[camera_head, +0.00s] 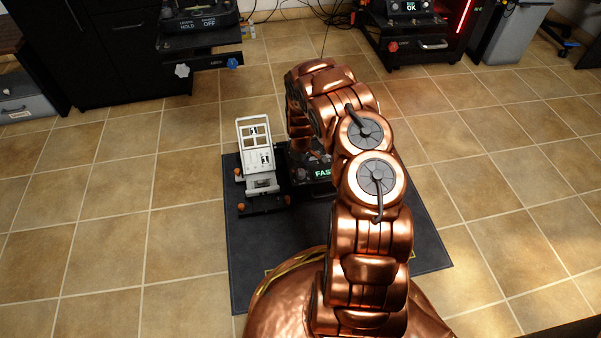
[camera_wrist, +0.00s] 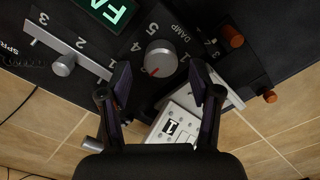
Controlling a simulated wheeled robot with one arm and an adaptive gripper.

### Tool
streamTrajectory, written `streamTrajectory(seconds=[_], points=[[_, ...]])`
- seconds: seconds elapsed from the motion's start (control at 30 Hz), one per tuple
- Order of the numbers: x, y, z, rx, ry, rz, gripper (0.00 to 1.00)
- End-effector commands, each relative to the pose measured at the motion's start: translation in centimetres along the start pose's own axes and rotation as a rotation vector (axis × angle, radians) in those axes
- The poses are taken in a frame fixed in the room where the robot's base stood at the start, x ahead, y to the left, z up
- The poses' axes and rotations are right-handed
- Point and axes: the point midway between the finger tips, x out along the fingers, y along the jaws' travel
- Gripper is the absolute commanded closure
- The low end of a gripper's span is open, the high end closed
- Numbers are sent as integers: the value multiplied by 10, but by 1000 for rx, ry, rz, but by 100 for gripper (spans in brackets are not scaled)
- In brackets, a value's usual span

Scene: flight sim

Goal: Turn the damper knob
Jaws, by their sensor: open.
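In the wrist view the damper knob (camera_wrist: 160,57) is a round silver-grey knob on a black panel, with the label DAMP and a ring of numbers beside it. A red mark on the knob lies toward its lower left edge. My gripper (camera_wrist: 161,76) is open and empty. Its two dark fingers stand apart at the left and right of the knob, slightly below it in the picture. I cannot tell how far the fingertips are from the panel. In the head view my arm hides the knob and most of the black unit (camera_head: 322,173) with a green display.
A white pedal-like frame (camera_head: 258,155) stands beside the unit on a dark mat (camera_head: 245,260). Orange knobs (camera_wrist: 231,37) show at right. Tiled floor around the mat is clear.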

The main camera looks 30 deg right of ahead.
Motion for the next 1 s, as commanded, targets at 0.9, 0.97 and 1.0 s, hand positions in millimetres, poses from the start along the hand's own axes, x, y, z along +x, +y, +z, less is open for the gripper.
streamTrajectory(seconds=[0.9,0.97,1.0], points=[[17,-1,1,-1,-2,-2,88],[17,-1,1,-1,-2,-2,94],[17,-1,1,-1,-2,-2,97]])
